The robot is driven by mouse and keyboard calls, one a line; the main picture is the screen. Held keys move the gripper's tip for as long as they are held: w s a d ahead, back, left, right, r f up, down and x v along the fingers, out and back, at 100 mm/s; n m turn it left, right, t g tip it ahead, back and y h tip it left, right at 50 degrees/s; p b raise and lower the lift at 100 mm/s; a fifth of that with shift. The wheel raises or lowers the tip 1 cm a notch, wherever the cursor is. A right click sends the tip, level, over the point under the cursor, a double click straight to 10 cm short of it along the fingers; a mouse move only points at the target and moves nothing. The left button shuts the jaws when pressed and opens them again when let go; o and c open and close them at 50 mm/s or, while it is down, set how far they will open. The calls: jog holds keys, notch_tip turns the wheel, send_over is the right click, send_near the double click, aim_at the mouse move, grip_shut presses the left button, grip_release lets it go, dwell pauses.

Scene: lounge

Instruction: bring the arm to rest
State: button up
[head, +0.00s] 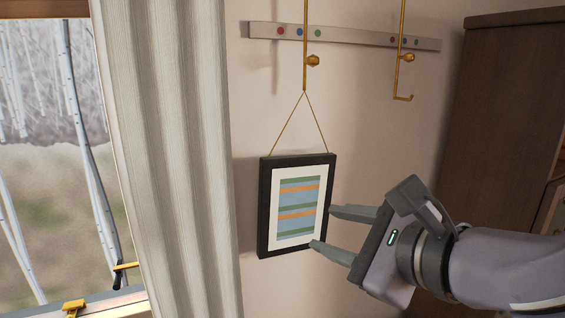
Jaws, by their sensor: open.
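My gripper (322,228) is at the right of the picture, with its two fingers pointing left. It is open, and nothing shows between its fingers. A black-framed picture with coloured stripes (297,207) hangs on the wall by a cord from a brass hook rod (305,60). My fingertips overlap the right edge of the frame in this view. I cannot tell whether they touch it or are in front of it. My arm comes in from the right edge.
A grey rail (350,38) with coloured dots runs along the wall. A second brass hook (403,75) hangs empty at its right. A dark wooden cabinet (500,130) stands at right. A pale curtain (175,150) and window are at left.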

jog(key=s+f+n+g+h+b, duration=0.1)
jog(key=s+f+n+b, duration=0.3)
jog(key=f, duration=1.1)
jog(key=s+d+f+n+g+h+b, duration=0.1)
jog(key=s+f+n+g+h+b, duration=0.1)
jog(key=f+n+b, duration=0.5)
jog(key=s+d+f+n+g+h+b, duration=0.1)
jog(key=s+f+n+g+b, duration=0.2)
jog(key=f, duration=2.2)
jog(key=s+n+b, duration=0.3)
jog(key=s+b, duration=0.1)
jog(key=b, duration=0.4)
jog(key=shift+h, duration=0.4)
